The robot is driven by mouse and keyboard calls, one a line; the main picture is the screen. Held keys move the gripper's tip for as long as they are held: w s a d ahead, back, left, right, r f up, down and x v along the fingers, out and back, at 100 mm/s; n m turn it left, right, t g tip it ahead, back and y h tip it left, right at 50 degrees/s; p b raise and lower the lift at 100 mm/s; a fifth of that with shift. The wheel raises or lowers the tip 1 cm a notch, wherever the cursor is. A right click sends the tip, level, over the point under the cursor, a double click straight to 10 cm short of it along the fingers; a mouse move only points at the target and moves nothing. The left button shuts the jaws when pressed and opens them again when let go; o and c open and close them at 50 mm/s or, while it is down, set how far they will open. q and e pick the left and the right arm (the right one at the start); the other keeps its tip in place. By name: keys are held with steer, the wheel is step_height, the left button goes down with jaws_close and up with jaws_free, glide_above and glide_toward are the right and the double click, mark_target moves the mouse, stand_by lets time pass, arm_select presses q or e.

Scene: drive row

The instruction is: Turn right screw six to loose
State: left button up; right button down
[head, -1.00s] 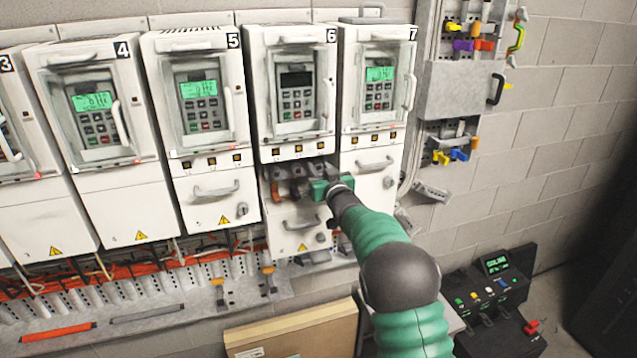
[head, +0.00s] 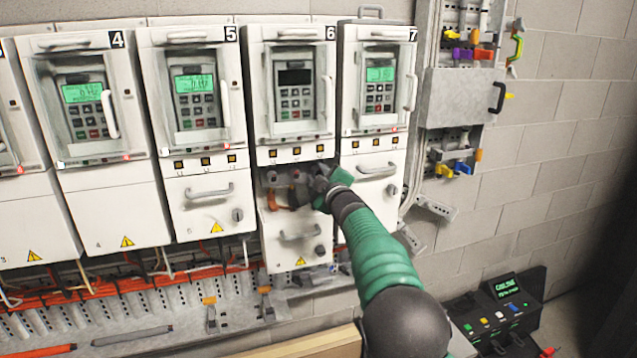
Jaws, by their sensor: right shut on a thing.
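Drive unit six (head: 291,85) hangs between units five and seven, its display dark. Its lower front stands open, showing a dark recess with terminals (head: 283,180) and an orange part (head: 280,205) below the unit. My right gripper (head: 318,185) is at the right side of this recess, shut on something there. The gripper and my green arm hide the right screw, so I cannot see the screw or its state. My left gripper is out of view.
Units five (head: 197,85) and seven (head: 379,85) flank the recess with lit green displays. The lowered cover of unit six with its handle (head: 299,234) sits below the recess. A black control box (head: 500,310) stands at the lower right. A grey wall box (head: 460,97) is at the right.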

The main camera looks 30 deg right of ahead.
steer(key=shift+f+n+b, duration=0.2)
steer(key=shift+n+b, duration=0.6)
steer(key=shift+n, duration=0.9)
steer(key=c, duration=1.4)
jaws_free()
steer(key=shift+o, duration=1.3)
steer(key=shift+a, duration=0.1)
steer(key=shift+r, duration=0.1)
